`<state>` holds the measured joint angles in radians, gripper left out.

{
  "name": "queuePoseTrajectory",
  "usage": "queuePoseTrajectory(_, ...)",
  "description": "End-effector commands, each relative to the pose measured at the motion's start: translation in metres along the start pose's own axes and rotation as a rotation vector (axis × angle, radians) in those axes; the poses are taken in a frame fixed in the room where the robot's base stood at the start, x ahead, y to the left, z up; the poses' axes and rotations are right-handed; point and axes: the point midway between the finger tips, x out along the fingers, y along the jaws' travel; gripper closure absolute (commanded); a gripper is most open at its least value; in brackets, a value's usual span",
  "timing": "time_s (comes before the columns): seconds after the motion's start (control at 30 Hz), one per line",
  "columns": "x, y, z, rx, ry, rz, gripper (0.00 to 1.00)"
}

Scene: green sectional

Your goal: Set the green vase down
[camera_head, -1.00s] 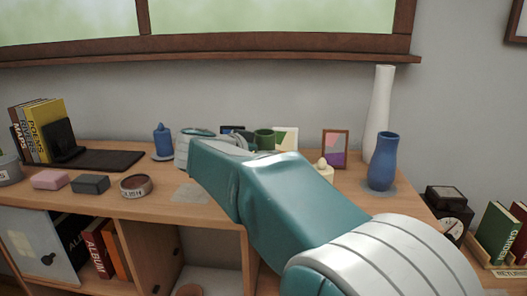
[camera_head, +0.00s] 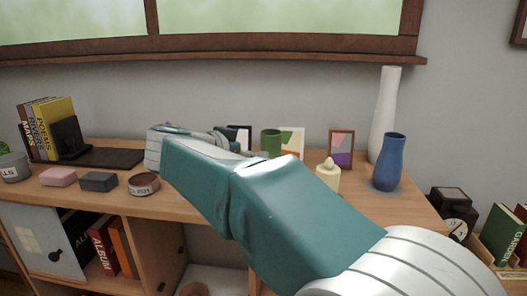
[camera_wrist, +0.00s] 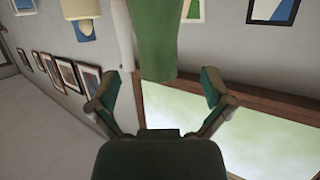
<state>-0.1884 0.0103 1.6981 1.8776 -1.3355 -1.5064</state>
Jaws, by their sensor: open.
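The green vase (camera_head: 271,142) stands upright on the wooden cabinet top (camera_head: 370,205), in front of a small picture; my arm hides its lower part in the head view. In the wrist view, which looks turned over, the green vase (camera_wrist: 155,40) hangs from the top edge, between and beyond my fingers. My gripper (camera_wrist: 160,82) is open, with a finger on each side and a gap between each finger and the vase. In the head view my wrist is left of the vase and the fingers are mostly hidden.
A round tin (camera_head: 144,184), grey block (camera_head: 98,181) and pink block (camera_head: 58,176) lie at left. The cabinet's right front is clear.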

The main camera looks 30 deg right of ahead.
Motion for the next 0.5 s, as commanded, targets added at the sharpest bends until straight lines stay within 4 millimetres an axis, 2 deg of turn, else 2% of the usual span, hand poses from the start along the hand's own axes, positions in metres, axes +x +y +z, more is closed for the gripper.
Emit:
queuePoseTrajectory(0.03, -0.013, -0.001, 0.000, -0.001, 0.000, -0.006, 0.00)
queuePoseTrajectory(0.2, -0.042, 0.000, 0.000, -0.001, -0.001, -0.004, 0.00)
queuePoseTrajectory(0.33, -0.055, 0.000, -0.001, 0.000, -0.001, -0.002, 0.00)
queuePoseTrajectory(0.5, -0.061, 0.000, 0.000, 0.000, -0.001, 0.000, 0.00)
